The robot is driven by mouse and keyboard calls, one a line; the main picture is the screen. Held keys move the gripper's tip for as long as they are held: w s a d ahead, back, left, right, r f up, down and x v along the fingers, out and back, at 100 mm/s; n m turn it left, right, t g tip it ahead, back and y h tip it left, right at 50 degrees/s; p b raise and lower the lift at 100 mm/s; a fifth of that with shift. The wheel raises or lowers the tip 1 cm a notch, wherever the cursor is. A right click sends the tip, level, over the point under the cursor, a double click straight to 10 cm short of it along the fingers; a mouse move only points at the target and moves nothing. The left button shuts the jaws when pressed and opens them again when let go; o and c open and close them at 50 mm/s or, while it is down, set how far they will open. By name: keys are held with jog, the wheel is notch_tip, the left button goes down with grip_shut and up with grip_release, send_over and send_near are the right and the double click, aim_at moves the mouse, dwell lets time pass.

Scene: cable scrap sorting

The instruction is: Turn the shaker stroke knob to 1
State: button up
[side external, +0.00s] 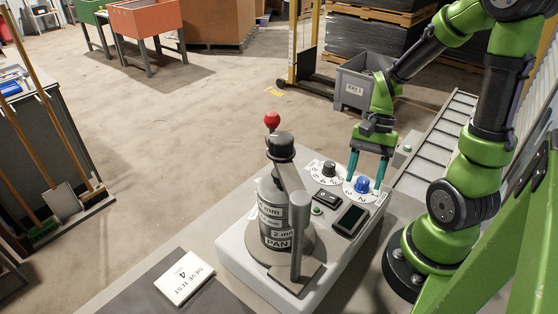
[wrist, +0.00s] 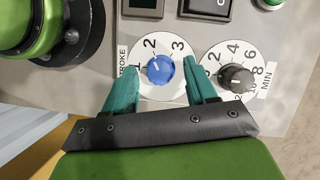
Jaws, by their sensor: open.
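The blue stroke knob (wrist: 162,70) sits on a white round dial (wrist: 150,92) marked 1, 2 and 3, beside the word STROKE. A white mark on the knob's left side faces roughly toward the 1. The knob also shows in the side external view (side external: 362,185), at the right end of the shaker's panel. My gripper (wrist: 161,64) is open, with one teal finger on each side of the knob; I cannot tell whether they touch it. The left finger partly covers the dial near the 1. In the side external view my gripper (side external: 364,183) points down over the knob.
A dark knob (wrist: 236,78) on a MIN dial sits close beside the right finger. The shaker's sieve stack (side external: 272,215), a red ball knob (side external: 272,119) and a grey post (side external: 299,235) stand left of my gripper. A small screen (side external: 350,220) lies in front.

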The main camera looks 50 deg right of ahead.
jog(key=shift+f, duration=0.15)
grip_shut()
dwell(0.4)
jog(key=n+g, duration=0.1)
jog(key=n, duration=0.2)
jog(key=n+g+h, duration=0.1)
jog(key=n, duration=0.1)
jog(key=shift+w+a+n, duration=0.15)
jog(key=shift+n, duration=0.25)
jog(key=n+h, duration=0.1)
jog(key=n, duration=0.2)
jog(key=n+g+h, duration=0.1)
jog(key=n, duration=0.2)
jog(key=shift+w+a, duration=0.1)
jog(key=shift+a, duration=0.05)
dwell(0.3)
